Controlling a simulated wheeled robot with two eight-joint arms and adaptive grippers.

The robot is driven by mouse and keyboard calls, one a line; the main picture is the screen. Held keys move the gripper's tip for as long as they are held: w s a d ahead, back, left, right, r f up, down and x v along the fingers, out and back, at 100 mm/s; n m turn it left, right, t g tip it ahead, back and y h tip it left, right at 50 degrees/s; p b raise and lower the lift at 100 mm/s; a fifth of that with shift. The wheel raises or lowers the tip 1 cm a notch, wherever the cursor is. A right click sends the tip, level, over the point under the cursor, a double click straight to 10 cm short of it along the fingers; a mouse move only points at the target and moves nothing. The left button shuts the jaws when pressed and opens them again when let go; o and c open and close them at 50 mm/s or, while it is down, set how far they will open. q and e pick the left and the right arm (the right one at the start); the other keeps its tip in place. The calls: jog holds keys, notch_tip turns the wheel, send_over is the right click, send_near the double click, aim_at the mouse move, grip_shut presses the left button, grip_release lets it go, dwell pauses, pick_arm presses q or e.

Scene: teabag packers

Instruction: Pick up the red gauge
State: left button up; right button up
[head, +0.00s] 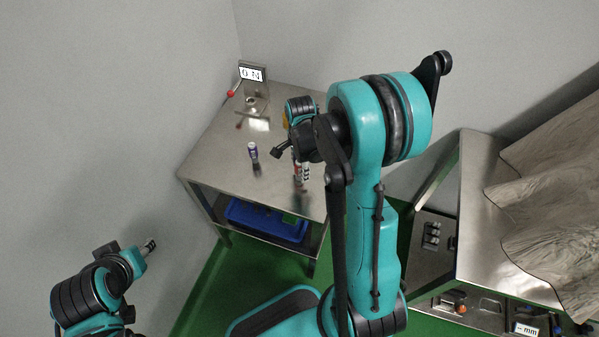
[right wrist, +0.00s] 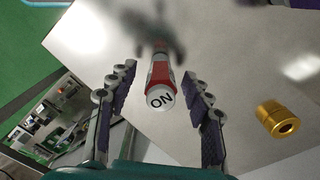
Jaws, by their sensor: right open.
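The red gauge (right wrist: 159,75) is a red and grey cylinder with a white end face marked "ON". In the right wrist view it lies between the two fingers of my right gripper (right wrist: 160,110), with gaps on both sides. The right gripper is open, and it also shows over the metal table in the head view (head: 302,174), where it and the arm largely hide the gauge. My left gripper (head: 148,245) is at the lower left, away from the table; its jaws are too small to judge.
A purple and white cylinder (head: 253,151) stands on the metal table (head: 215,165). A gold cylinder (right wrist: 284,119) is right of the gripper. A display stand (head: 252,73) and a red-knobbed lever (head: 230,93) are at the back. A blue bin (head: 265,220) sits below.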

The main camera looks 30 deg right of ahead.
notch_tip(320, 180, down, 3)
jog(key=shift+b, duration=0.45)
jog(key=shift+r, duration=0.1)
jog(key=shift+c, duration=0.6)
grip_shut()
pick_arm(q)
jog(key=shift+f, duration=0.7)
pick_arm(e)
jog(key=shift+r+p, duration=0.4)
jog(key=shift+r, duration=0.15)
jog(key=r+p, duration=0.1)
jog(key=r, duration=0.1)
jog(key=d+r+p, duration=0.1)
jog(key=r, duration=0.1)
jog(key=shift+s, duration=0.2)
pick_arm(q)
notch_tip(320, 180, up, 6)
jog(key=p, duration=0.3)
jog(key=shift+f, duration=0.2)
pick_arm(e)
jog(key=s+d+r, duration=0.3)
jog(key=d+r, duration=0.3)
jog(key=d, duration=0.3)
jog(key=shift+s+d, duration=0.35)
jog(key=shift+d, duration=0.05)
